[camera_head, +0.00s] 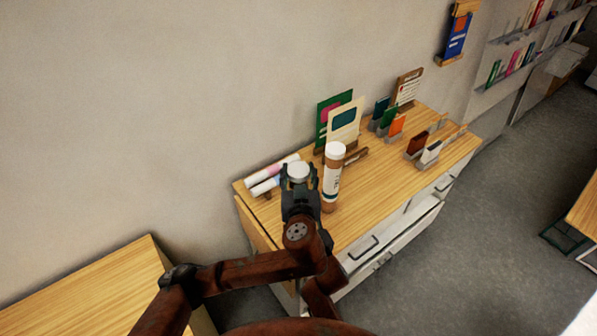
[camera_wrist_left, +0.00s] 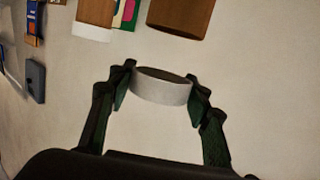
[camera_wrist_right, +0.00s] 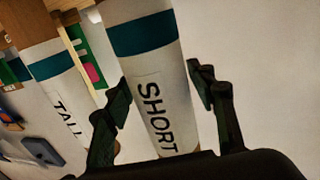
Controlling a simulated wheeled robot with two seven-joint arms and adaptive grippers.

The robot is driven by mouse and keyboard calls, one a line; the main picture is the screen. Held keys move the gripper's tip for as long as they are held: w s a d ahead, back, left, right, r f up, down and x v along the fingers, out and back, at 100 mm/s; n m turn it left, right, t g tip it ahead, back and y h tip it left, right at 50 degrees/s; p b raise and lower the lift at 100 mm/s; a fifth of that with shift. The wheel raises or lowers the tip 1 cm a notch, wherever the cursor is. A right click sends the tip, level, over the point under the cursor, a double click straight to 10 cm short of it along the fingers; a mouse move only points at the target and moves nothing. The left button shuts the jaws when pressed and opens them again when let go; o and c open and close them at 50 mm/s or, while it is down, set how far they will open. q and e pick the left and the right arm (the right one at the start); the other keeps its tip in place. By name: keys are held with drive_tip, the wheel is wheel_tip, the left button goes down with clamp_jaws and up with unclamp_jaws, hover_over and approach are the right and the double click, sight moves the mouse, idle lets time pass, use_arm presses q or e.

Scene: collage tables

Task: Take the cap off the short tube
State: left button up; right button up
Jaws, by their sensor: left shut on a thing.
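My left gripper (camera_head: 299,172) is shut on a white cap (camera_wrist_left: 161,86). In the left wrist view a brown tube end (camera_wrist_left: 181,14) is above the cap, with a clear gap between them. The cap (camera_head: 299,170) also shows in the head view. The short tube (camera_wrist_right: 150,70), marked SHORT with a teal band, is between the fingers of my right gripper (camera_wrist_right: 159,78). I cannot tell whether both pads touch it. In the head view I cannot make out the short tube or my right gripper.
The tall tube (camera_head: 333,170) stands upright on the wooden cabinet top (camera_head: 372,190), right of my left gripper, with its white cap on. It shows as TALL in the right wrist view (camera_wrist_right: 62,90). Rolled papers (camera_head: 270,172) lie to the left. Cards (camera_head: 343,122) stand behind.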

drive_tip(key=shift+o, duration=0.9)
